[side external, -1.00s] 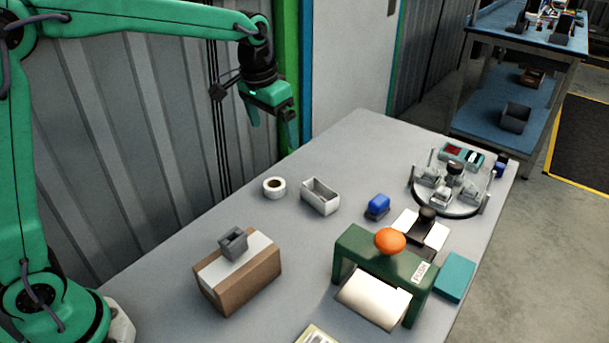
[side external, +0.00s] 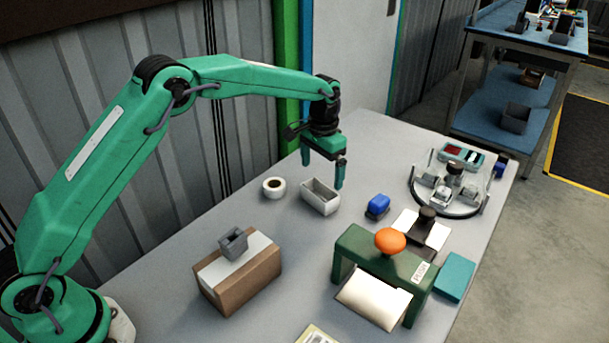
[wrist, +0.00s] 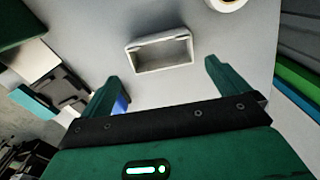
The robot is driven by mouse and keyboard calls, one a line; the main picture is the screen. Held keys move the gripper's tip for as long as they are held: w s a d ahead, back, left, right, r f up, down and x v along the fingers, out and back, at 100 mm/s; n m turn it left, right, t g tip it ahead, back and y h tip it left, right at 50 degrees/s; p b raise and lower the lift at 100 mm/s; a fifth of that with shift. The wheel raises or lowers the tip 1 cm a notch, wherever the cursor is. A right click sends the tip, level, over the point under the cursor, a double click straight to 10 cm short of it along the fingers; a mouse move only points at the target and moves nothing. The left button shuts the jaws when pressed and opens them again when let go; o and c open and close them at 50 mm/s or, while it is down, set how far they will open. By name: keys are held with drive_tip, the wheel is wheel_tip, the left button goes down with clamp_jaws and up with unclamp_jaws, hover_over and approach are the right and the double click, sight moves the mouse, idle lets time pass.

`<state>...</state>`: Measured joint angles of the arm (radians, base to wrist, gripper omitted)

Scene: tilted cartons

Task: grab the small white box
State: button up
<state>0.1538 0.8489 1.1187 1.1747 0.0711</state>
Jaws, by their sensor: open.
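The small white box (side external: 320,197) is an open-topped carton standing on the grey table, near the middle of the side view. In the wrist view the white box (wrist: 160,53) lies ahead of and between the fingers, with its hollow facing the camera. My gripper (side external: 322,172) is open and empty, pointing down above the table at the box's far side. In the wrist view my gripper (wrist: 160,74) shows its two green fingers spread wide, one toward each side of the box. I see no contact with the box.
A white tape roll (side external: 273,187) stands left of the box and a blue item (side external: 377,206) right of it. A brown carton (side external: 238,277) carrying a grey holder (side external: 233,243) is in front left. A green press (side external: 385,262) with an orange knob is in front right.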

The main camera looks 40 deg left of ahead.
sight(320, 192)
drive_tip(key=shift+f, duration=1.3)
drive_tip(key=shift+f, duration=0.1)
drive_tip(key=shift+s+a+f, duration=0.1)
drive_tip(key=shift+f, duration=2.4)
drive_tip(key=c, duration=0.7)
